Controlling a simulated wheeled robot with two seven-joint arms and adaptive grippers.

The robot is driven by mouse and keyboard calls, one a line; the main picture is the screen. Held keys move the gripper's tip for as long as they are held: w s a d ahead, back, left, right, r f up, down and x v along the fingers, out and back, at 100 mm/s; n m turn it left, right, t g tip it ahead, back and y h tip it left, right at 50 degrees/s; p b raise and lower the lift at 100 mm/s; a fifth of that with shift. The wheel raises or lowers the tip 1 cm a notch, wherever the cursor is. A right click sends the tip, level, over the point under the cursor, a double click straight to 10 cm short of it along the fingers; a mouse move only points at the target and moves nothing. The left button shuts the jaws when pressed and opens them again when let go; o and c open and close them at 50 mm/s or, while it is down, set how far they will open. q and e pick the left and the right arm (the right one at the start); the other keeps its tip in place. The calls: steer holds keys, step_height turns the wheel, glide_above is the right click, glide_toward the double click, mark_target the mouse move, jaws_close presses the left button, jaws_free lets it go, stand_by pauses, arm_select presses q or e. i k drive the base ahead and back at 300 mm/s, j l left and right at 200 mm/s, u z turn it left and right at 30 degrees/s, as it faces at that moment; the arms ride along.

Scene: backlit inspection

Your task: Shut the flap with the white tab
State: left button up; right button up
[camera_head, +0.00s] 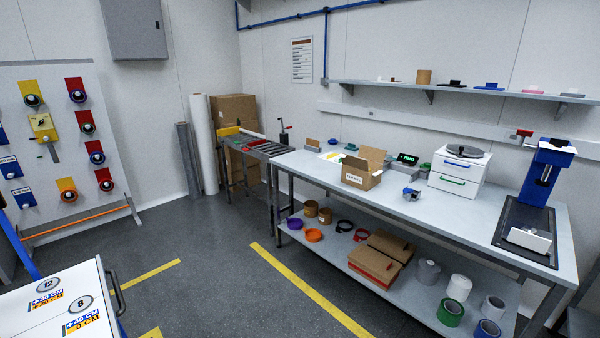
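An open cardboard box (362,177) stands on the long grey workbench (415,203), right of the middle of the view. Its flaps (372,154) stand up or lean outward at the top. A small white label with dark print is on its front side. I cannot make out a white tab on any flap at this size. Neither of my grippers is in view.
A white drawer unit (459,173), a blue press-like device (545,172) and a small blue-and-grey item (411,194) stand on the bench. Its lower shelf holds rolls and flat cartons (375,264). A board with knobs (62,140) stands left.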

mark_target(360, 163)
steer(key=i+z, duration=0.15)
steer(key=i, duration=0.3)
steer(key=i+j+z, duration=0.15)
steer(key=i, duration=0.25)
steer(key=i+j+z, duration=0.15)
steer(key=i, duration=0.3)
steer(key=i+j+z, duration=0.2)
steer(key=i, duration=0.2)
